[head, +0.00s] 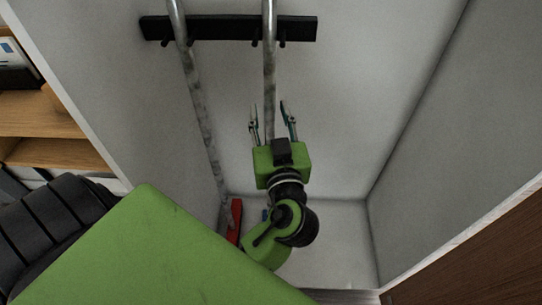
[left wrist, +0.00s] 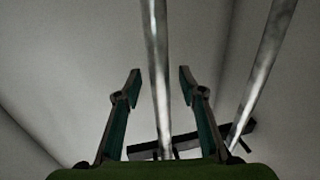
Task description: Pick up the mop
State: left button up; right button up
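Two grey metal poles hang from a black wall rack (head: 230,29) inside a white closet. The right pole (head: 270,60) runs down behind my left gripper (head: 270,105); the left pole (head: 195,80) leans down toward a red piece (head: 235,220) near the floor. A small blue bit (head: 265,215) shows low behind my arm. Which pole is the mop's I cannot tell. My left gripper is open and empty. In the left wrist view one pole (left wrist: 157,60) passes between the open fingers (left wrist: 158,78) without visible contact. The other pole (left wrist: 265,75) is off to the right. My right gripper is out of view.
Closet walls (head: 435,110) stand close on both sides of my left arm, with free room to its right. A wooden shelf (head: 50,115) is outside at the left. A brown wooden panel (head: 490,260) is at the lower right.

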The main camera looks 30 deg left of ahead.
pick_arm(q)
jog(key=shift+w+a, duration=0.1)
jog(key=shift+a, duration=0.05)
jog(key=shift+r, duration=0.15)
grip_shut()
jog(key=shift+r, duration=0.1)
